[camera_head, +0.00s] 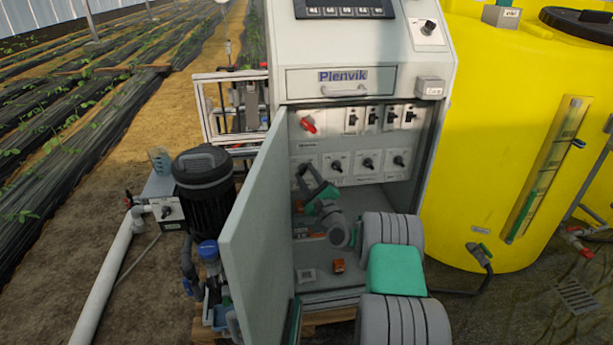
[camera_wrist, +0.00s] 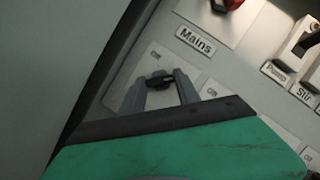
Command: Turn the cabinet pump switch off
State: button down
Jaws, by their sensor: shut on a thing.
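My gripper (camera_head: 302,172) reaches into the open cabinet (camera_head: 290,90) and is shut on the leftmost rotary switch (camera_wrist: 160,79) of the lower row. In the wrist view my two grey fingers (camera_wrist: 161,84) sit on either side of its dark knob. A breaker (camera_wrist: 298,46) labelled "Pump" is up and to the right, apart from my fingers.
The red Mains switch (camera_head: 308,123) is above, with several breakers (camera_head: 372,118) to its right. More rotary switches (camera_head: 368,162) line the lower row. The open door (camera_head: 258,215) stands close left of my arm. A small orange item (camera_head: 338,265) lies on the cabinet floor.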

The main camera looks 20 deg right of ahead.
jog(key=shift+n, duration=0.5)
jog(key=n+g+y+b, duration=0.1)
jog(key=n, duration=0.2)
jog(key=shift+d, duration=0.1)
jog(key=n+g, duration=0.1)
jog(key=n, duration=0.3)
jog(key=n+g, duration=0.1)
jog(key=shift+r+n+g+y+b, duration=0.25)
jog(key=shift+n+g+y+b, duration=0.05)
jog(key=shift+n+b, duration=0.1)
jog(key=n+g, duration=0.1)
jog(key=n, duration=0.2)
jog(key=shift+r+n, duration=0.15)
jog(key=shift+n, duration=0.25)
jog(key=shift+n+g+h+b, duration=0.4)
jog(key=shift+n+g+h, duration=0.6)
jog(key=shift+n, duration=0.7)
jog(key=c, duration=0.9)
grip_release()
jog(key=shift+r, duration=0.1)
